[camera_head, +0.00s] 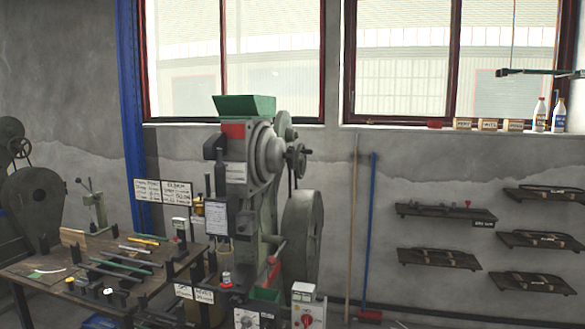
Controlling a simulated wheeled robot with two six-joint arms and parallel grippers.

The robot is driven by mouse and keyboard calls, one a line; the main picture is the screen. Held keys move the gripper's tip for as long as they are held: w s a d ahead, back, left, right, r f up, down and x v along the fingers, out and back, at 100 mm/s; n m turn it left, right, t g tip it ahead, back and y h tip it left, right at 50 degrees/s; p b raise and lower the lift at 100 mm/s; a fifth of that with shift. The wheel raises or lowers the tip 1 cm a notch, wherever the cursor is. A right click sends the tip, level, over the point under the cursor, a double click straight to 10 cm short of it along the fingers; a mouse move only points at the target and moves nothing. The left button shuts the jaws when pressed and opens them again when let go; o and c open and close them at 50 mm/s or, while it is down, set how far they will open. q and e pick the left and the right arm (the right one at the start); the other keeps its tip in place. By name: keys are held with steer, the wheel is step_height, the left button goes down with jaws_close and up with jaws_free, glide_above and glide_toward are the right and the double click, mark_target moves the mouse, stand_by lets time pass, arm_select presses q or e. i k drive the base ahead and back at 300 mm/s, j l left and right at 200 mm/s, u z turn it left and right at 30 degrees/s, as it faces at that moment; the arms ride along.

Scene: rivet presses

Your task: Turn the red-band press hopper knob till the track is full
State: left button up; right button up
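A grey-green rivet press (255,190) stands at the centre of the head view against the wall. A red band (233,130) runs around it just below the green hopper (245,106) on top. A small dark knob with a handle (298,155) sticks out on the right side of the press head, near the round grey housing. I cannot tell for sure that this is the hopper knob. The track and how full it is cannot be made out at this distance. Neither of my grippers is in view.
A wooden workbench (60,285) with tools stands left of the press. A big flywheel (303,240) is on the press's right. A control box (308,312) with a red switch stands low in front. A broom (368,240) leans on the wall, with shelves (445,213) further right.

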mark_target(290, 155)
steer(key=i+l+z, duration=0.1)
steer(key=i+l, duration=0.15)
steer(key=i, duration=0.15)
steer(key=i+l+z, duration=0.15)
steer(key=i, duration=0.25)
steer(key=i+l+z, duration=0.1)
steer(key=i, duration=0.3)
steer(key=l, duration=0.1)
